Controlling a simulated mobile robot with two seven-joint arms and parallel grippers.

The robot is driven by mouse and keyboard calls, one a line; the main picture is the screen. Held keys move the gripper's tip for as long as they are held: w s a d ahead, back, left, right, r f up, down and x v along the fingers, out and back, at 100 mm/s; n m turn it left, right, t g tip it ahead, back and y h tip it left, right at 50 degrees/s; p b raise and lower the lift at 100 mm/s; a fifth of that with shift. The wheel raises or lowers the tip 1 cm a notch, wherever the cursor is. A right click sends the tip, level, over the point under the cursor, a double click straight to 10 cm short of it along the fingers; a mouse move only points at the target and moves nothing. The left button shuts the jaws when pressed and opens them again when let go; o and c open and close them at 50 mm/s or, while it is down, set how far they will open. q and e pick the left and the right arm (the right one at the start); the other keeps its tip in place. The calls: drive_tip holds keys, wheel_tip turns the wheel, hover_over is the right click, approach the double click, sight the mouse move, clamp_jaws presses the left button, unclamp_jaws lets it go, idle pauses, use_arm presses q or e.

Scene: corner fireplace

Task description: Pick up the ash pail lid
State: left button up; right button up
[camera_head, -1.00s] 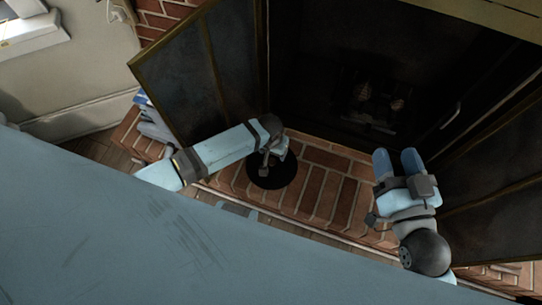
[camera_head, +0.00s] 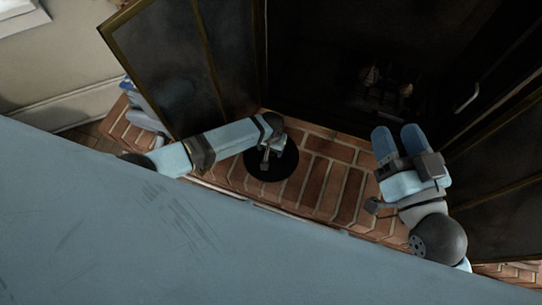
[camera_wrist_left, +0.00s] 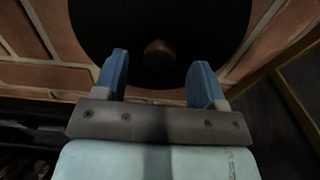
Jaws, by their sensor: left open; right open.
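The ash pail lid (camera_head: 287,165) is a round black disc on the brick hearth, partly covered by my left arm in the head view. In the left wrist view the lid (camera_wrist_left: 105,28) fills the top middle, with a dull brownish knob (camera_wrist_left: 160,52) near its centre. My left gripper (camera_wrist_left: 162,75) is open above the lid, and the knob shows between its two blue fingertips, apart from both. I cannot tell the exact height gap. My right gripper (camera_head: 397,140) is open and empty over the hearth's right part, well away from the lid.
The brick hearth (camera_head: 325,180) is clear between lid and right gripper. An open glass fireplace door (camera_head: 165,65) stands behind my left arm, another (camera_head: 500,190) at the right. The dark firebox (camera_head: 320,60) holds a grate. A bluish object (camera_head: 145,108) lies beside the left door.

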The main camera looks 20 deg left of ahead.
use_arm(q)
wheel_tip(320, 180, down, 3)
drive_tip(key=shift+f+b, duration=0.15)
drive_tip(key=shift+b, duration=0.5)
use_arm(e)
wheel_tip(320, 180, down, 3)
drive_tip(key=shift+a+f+g, duration=0.1)
drive_tip(key=shift+g, duration=0.6)
use_arm(q)
drive_tip(key=shift+c, duration=0.4)
drive_tip(key=c, duration=1.1)
